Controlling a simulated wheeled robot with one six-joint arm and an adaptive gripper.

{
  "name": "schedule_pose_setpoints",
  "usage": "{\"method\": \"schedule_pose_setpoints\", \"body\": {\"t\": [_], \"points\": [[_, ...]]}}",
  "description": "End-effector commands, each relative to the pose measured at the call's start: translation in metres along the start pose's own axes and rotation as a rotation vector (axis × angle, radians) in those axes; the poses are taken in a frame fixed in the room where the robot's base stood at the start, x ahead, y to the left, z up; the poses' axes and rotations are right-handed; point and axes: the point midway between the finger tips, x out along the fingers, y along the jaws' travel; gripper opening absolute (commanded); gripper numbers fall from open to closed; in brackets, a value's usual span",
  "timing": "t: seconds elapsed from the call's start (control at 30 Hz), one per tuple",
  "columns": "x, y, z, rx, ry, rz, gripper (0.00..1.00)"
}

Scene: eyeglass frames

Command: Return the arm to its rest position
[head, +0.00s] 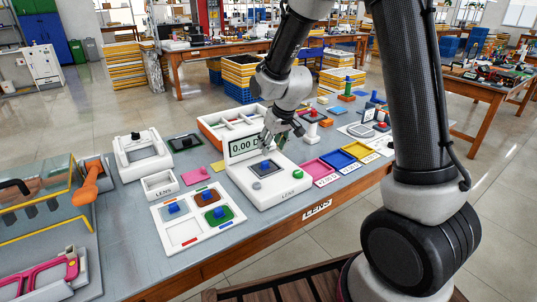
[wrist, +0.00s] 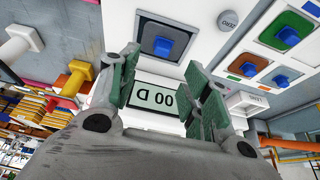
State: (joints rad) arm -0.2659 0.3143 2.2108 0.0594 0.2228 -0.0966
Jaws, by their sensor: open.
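My arm (head: 290,40) reaches down from the top of the head view over the white lens meter (head: 287,187). My gripper (head: 280,132) is near the meter's display, which reads 0.00 D. In the wrist view, my gripper (wrist: 160,70) has its green-padded fingers spread apart with nothing between them. A dark square piece with a blue knob (wrist: 163,46) sits on the meter just beyond the fingertips; it also shows in the head view (head: 266,165). The fingers are apart from the knob.
A white tray (head: 160,213) with coloured knobbed pieces lies left of the meter. Pink, blue and yellow trays (head: 340,159) lie to its right. A white stand with a red top (head: 313,118) is close behind the gripper. A white-and-orange bin (head: 207,135) stands behind the meter.

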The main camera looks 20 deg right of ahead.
Motion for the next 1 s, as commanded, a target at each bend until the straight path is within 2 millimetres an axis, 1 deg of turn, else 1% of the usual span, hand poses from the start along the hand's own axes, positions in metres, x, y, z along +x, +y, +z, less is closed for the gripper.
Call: {"method": "schedule_pose_setpoints", "body": {"t": [0.03,0.1,0.2,0.53,0.63,0.67,0.73,0.77,0.8,0.87,0.9,0.97,1.0], "points": [[-0.009,0.0,-0.001,0.001,0.002,0.0,0.48],[-0.017,0.0,0.0,0.001,0.001,0.0,0.48],[-0.024,0.0,0.0,0.001,0.0,0.0,0.48],[-0.026,0.0,0.001,0.002,-0.002,0.0,0.48],[-0.026,-0.001,0.008,0.009,-0.034,-0.003,0.48],[-0.027,-0.001,0.014,0.011,-0.056,-0.004,0.48],[-0.026,-0.002,0.034,0.018,-0.126,-0.008,0.48],[-0.027,-0.003,0.045,0.021,-0.161,-0.009,0.48],[-0.033,-0.004,0.061,0.025,-0.209,-0.011,0.48],[-0.054,-0.002,0.083,0.035,-0.263,-0.011,0.48],[-0.07,0.0,0.095,0.045,-0.287,-0.009,0.48],[-0.092,0.004,0.111,0.062,-0.312,-0.005,0.48],[-0.107,0.006,0.121,0.073,-0.324,-0.002,0.48]]}}
